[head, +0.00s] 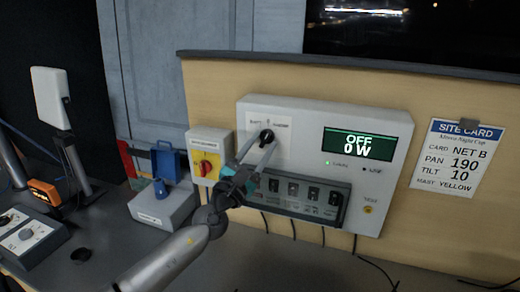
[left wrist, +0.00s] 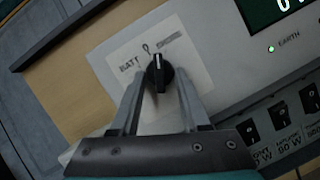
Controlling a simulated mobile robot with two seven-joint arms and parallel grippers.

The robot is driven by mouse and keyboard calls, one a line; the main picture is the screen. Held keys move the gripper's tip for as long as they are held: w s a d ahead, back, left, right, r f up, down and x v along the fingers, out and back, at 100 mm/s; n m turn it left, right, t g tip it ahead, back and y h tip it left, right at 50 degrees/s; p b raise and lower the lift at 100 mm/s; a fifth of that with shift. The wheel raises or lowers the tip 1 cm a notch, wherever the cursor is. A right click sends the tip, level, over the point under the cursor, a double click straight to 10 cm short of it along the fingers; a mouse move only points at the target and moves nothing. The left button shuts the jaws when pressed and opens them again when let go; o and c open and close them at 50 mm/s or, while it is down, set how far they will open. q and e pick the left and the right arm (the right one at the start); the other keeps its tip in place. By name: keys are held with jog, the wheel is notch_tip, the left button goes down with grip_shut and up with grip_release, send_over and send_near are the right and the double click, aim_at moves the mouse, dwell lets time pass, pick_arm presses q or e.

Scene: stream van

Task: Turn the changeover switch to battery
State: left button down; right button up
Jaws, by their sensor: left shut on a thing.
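The changeover switch (head: 266,136) is a round black knob at the upper left of the pale power panel (head: 310,112). It also shows in the left wrist view (left wrist: 159,72) on a white label. The label reads BATT at left and 0 in the middle; the right-hand word is blurred. The knob's pale mark points up in that tilted view, seemingly right of the 0. My left gripper (head: 257,144) reaches up to the panel, its two fingers on either side of the knob, shut on it. My right gripper is out of view.
A row of black breakers (head: 305,193) sits just below the knob. A site card (head: 459,158) hangs at right. Cables trail below the panel.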

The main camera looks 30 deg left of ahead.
pick_arm(q)
jog(key=n+y, duration=0.1)
jog(key=n, duration=0.2)
jog(key=n+y, duration=0.1)
jog(key=n, duration=0.1)
jog(key=shift+d+f+n+y+b, duration=0.1)
jog(key=shift+d+n+y+b, duration=0.15)
jog(key=shift+n+y+b, duration=0.1)
jog(key=n+y, duration=0.1)
jog(key=n, duration=0.1)
jog(key=n+y, duration=0.1)
jog(key=n, duration=0.2)
jog(key=shift+w+d+g+y, duration=0.1)
jog(key=shift+d+g+y, duration=0.05)
jog(key=shift+g+y, duration=0.2)
jog(key=n+g+y, duration=0.1)
jog(key=n+y, duration=0.1)
jog(key=n, duration=0.2)
jog(key=shift+d, duration=0.15)
jog(key=shift+d+r+n+g+y+p, duration=0.15)
jog(key=shift+n+g+y+p, duration=0.25)
jog(key=shift+n, duration=0.9)
jog(key=shift+a+r+n+g+y+p, duration=0.15)
jog(key=shift+n+g+y, duration=0.35)
jog(key=shift+n, duration=0.75)
jog(key=shift+d+n, duration=0.1)
jog(key=shift+n, duration=0.2)
jog(key=shift+c, duration=2)
grip_release()
